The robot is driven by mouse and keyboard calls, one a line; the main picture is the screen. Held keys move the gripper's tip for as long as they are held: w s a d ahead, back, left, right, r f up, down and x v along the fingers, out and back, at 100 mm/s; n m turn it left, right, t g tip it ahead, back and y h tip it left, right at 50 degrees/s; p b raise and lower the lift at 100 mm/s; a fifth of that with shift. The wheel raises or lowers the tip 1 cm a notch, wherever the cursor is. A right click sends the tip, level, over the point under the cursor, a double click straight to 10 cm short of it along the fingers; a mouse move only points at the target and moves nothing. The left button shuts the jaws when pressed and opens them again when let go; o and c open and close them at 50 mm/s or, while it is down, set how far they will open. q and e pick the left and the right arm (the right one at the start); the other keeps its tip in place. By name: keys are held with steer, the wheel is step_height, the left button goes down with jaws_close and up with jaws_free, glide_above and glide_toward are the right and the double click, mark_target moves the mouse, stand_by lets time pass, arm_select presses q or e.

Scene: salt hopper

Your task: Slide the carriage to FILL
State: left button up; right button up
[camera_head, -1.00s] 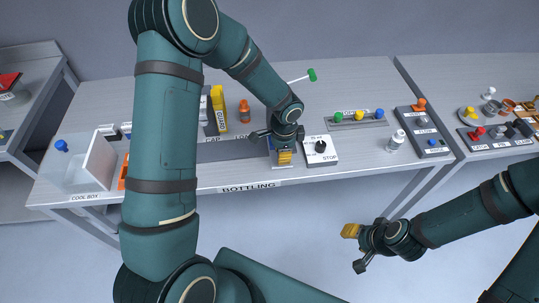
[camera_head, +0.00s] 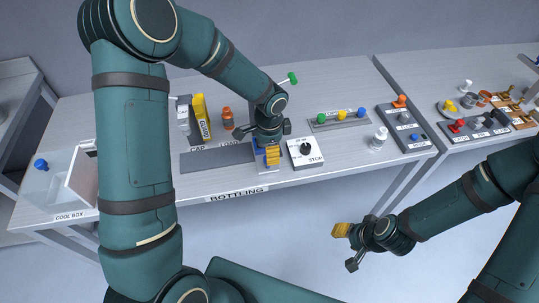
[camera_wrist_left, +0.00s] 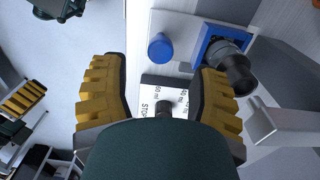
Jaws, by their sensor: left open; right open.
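A dark grey track (camera_head: 205,163) marked CAP and LOAD lies along the front of the bottling table. My left gripper (camera_head: 272,154) is over the track's right end, beside the dial box, and hides that end. A little blue shows under its fingers. In the left wrist view its yellow fingers (camera_wrist_left: 160,72) are spread, with nothing held between them. There a blue square holder (camera_wrist_left: 203,40), perhaps the carriage, is beyond the right finger, with a dark cylinder over it. I cannot read a FILL mark. My right gripper (camera_head: 346,247) is open and empty in front of the table.
The dial box (camera_head: 305,153) marked STOP is just right of the left gripper. A white bottle (camera_head: 379,138) stands further right. A yellow GUIDE block (camera_head: 201,118) and an orange bottle (camera_head: 228,118) are behind the track. A cool box (camera_head: 82,175) is at left.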

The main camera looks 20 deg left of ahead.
arm_select(q)
step_height(320, 180, up, 8)
arm_select(e)
steer(key=shift+s, duration=0.15)
stand_by(0.6)
